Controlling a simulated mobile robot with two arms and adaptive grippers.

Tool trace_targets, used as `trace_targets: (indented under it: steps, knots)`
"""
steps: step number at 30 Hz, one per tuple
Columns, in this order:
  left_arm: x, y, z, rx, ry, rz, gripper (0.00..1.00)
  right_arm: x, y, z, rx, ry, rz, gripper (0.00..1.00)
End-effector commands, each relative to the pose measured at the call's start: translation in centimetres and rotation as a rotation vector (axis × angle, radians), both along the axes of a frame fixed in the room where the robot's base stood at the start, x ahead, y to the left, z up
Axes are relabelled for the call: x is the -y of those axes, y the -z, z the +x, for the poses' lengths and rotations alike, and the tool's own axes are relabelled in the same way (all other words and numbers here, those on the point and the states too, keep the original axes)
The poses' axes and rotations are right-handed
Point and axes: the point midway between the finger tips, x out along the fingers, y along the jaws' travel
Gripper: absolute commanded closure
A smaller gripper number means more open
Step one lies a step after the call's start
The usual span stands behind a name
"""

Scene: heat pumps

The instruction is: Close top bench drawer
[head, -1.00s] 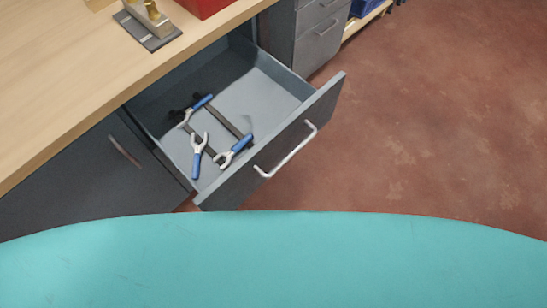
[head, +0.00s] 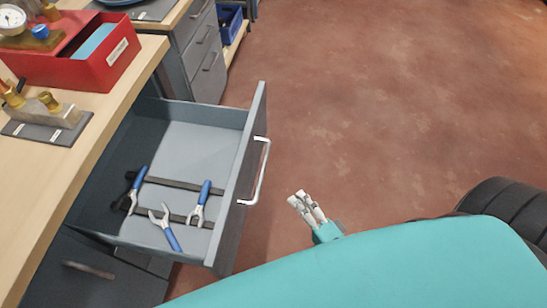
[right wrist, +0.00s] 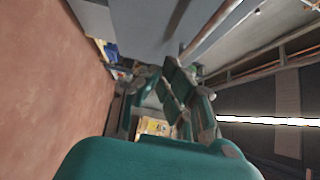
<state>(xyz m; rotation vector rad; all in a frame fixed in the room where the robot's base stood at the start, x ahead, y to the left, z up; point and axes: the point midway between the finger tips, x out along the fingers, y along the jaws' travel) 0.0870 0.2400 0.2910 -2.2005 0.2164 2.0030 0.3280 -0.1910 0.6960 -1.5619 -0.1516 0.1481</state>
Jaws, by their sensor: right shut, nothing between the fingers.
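The top bench drawer (head: 177,242) is pulled well out from under the wooden bench top, with several blue-handled pliers inside. Its grey front panel (head: 243,165) carries a pale bar handle (head: 262,172). My right gripper (head: 297,196) is shut and empty, over the floor to the right of the handle and apart from it. In the right wrist view its fingers (right wrist: 161,70) show below a grey panel, probably the drawer front, with a pale bar (right wrist: 207,28) that looks like the handle. My left gripper is not in view.
The bench top (head: 25,185) holds a red bin (head: 110,62) and a brass-fitted block (head: 50,115). A lower cabinet front (head: 110,288) is below the drawer. More drawers (head: 205,50) and a blue crate (head: 230,18) stand farther back. Open floor lies right; a black tyre (head: 505,205) is at the right edge.

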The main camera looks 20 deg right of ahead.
Motion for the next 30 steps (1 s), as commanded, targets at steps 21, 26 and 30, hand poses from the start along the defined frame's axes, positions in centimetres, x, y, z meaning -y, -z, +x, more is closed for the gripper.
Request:
trace_targets:
  steps: [21,26,30]
  knots:
    - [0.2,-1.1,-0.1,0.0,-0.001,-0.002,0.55,-4.4,0.0,11.1,-0.001,0.001,-0.004,1.0]
    - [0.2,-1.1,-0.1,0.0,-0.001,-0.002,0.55,-5.1,0.0,11.6,-0.001,0.0,-0.006,1.0]
    - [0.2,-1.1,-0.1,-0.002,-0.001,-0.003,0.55,-5.2,0.1,11.6,-0.002,-0.001,-0.006,1.0]
